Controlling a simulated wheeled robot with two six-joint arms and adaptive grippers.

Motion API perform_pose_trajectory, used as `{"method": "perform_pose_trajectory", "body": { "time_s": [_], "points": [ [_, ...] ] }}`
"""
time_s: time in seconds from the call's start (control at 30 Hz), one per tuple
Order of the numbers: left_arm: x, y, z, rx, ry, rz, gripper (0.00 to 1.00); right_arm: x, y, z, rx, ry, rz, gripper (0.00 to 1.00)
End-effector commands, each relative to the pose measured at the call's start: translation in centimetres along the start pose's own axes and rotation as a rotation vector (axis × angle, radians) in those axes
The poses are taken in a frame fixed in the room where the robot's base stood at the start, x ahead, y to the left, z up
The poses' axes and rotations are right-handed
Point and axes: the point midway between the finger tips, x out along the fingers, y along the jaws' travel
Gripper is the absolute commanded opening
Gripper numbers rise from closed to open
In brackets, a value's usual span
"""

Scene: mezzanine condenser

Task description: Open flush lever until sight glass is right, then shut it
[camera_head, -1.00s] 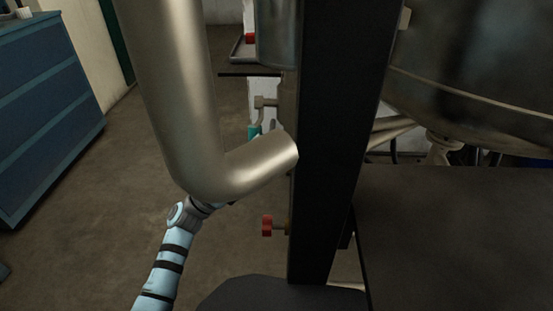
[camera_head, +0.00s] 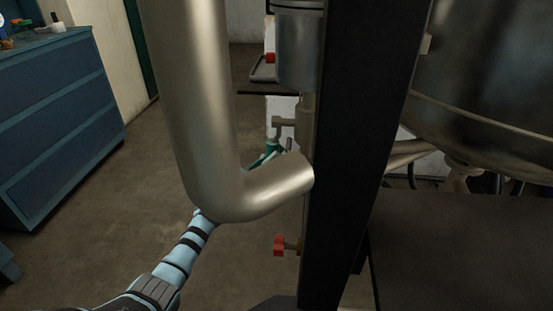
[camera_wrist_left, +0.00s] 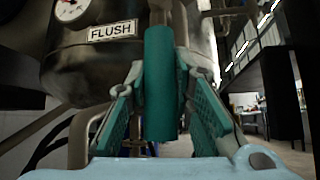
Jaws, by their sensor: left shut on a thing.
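The flush lever has a teal handle (camera_wrist_left: 160,85), which hangs upright in the left wrist view below a white FLUSH label (camera_wrist_left: 115,32) on a dark metal vessel. My left gripper (camera_wrist_left: 167,105) has its teal fingers on both sides of the handle and is shut on it. In the head view the left gripper (camera_head: 269,155) shows only partly, at the lever below a pale pipe fitting. The thick bent pipe hides the wrist. I cannot make out the sight glass or its level. My right gripper is not in view.
A thick bent metal pipe (camera_head: 205,120) stands in front of my left arm. A black post (camera_head: 360,140) stands right of the lever. A red-handled valve (camera_head: 280,245) is below. A blue cabinet (camera_head: 55,110) is at left, with open floor between.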

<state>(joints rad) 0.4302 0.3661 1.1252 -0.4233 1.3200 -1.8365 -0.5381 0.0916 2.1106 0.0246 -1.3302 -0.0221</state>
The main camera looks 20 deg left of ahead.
Motion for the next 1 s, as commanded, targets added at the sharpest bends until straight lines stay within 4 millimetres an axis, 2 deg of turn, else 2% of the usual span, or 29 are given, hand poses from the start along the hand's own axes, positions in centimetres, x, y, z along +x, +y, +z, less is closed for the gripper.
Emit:
{"method": "perform_pose_trajectory", "body": {
  "time_s": [0.07, 0.1, 0.2, 0.57, 0.67, 0.9, 1.0],
  "points": [
    [0.1, 0.1, 0.1, 0.001, -0.003, 0.002, 0.0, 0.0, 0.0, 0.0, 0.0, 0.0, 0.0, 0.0],
    [0.1, 0.1, 0.1, 0.0, -0.004, 0.002, 0.26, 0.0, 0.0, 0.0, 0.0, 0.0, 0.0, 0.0],
    [0.2, 0.1, 0.1, 0.0, -0.003, 0.001, 0.42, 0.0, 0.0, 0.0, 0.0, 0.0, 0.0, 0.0],
    [-0.3, 0.1, -0.1, -0.003, -0.001, 0.0, 0.42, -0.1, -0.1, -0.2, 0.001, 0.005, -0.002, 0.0],
    [-1.9, 0.1, -0.1, -0.003, 0.003, 0.002, 0.42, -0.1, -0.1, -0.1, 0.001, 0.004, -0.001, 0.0],
    [-8.9, 0.2, 0.0, -0.002, 0.0, 0.005, 0.42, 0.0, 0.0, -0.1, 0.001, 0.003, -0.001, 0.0],
    [-10.4, 0.3, -0.1, 0.001, 0.001, 0.002, 0.42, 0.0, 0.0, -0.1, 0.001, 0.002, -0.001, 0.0]
  ]
}}
